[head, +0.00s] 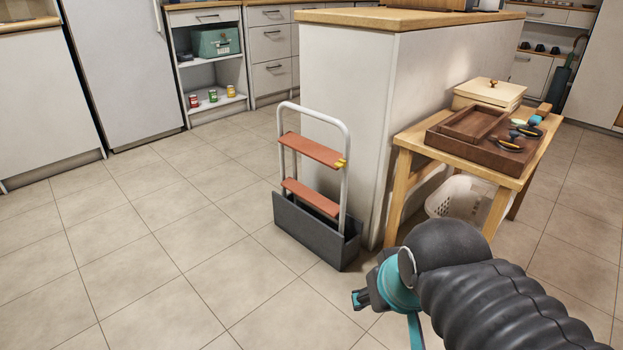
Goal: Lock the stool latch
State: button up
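A step stool (311,157) with a white tubular frame and reddish-brown steps stands folded and upright in a dark grey open-topped holder (308,232) on the floor, beside the white island. A small yellow latch (341,163) sits at the right end of the upper step, by the frame's right tube. I cannot tell from here whether it is locked. My gripper (358,298) is low at the front right, in front of the holder and apart from the stool. Its fingers are small and partly hidden by my arm, so its opening is unclear.
A wooden table (404,164) right of the island bears a dark tray, a light wooden box and hand tools. A white basket (453,197) sits beneath it. The white island (350,100) stands close behind the stool. The tiled floor (130,250) to the left is clear.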

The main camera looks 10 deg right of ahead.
aim_at(341, 162)
jog(key=u, duration=0.25)
jog(key=k, duration=0.65)
jog(key=u, duration=0.6)
jog(key=k, duration=0.7)
jog(key=z, duration=0.25)
jog(key=i, duration=0.55)
jog(key=z, duration=0.55)
jog(key=i, duration=1.2)
jog(key=u, duration=0.5)
